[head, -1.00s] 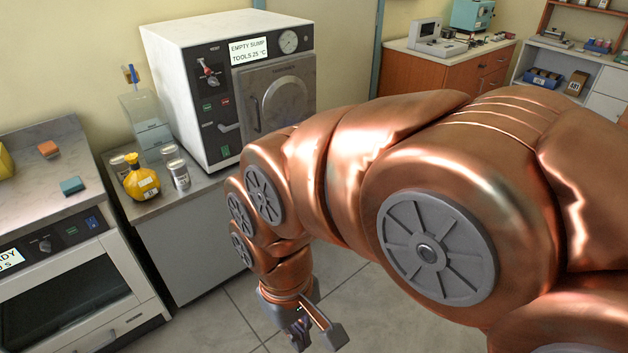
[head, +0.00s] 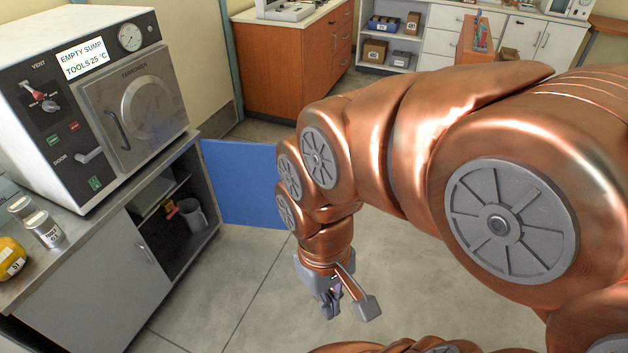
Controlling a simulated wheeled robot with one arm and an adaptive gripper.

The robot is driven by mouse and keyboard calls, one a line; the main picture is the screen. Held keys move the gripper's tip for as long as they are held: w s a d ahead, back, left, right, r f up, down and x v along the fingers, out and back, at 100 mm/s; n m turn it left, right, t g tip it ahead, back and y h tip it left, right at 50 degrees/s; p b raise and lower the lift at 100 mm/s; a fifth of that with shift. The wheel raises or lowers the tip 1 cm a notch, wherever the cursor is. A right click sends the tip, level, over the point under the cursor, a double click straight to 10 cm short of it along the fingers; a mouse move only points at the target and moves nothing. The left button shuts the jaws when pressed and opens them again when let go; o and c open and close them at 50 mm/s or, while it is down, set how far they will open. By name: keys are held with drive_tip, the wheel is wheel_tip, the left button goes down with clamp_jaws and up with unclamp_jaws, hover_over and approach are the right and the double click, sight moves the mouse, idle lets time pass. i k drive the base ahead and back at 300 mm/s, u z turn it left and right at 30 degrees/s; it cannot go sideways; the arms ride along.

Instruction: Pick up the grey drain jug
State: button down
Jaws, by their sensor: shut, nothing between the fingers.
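A grey jug (head: 190,214) with a handle on its right stands inside the open cupboard (head: 214,225) under the autoclave, near its right side. Its lower part is in shadow. My gripper (head: 331,304) is shut and empty, pointing down above the open floor. It is to the right of the jug and well apart from it.
The autoclave (head: 135,100) sits on the counter above. The grey floor (head: 225,290) in front is clear.

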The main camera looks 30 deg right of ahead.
sight(190, 211)
drive_tip(key=z, duration=1.35)
drive_tip(key=i, duration=4.3)
drive_tip(key=u, duration=2.75)
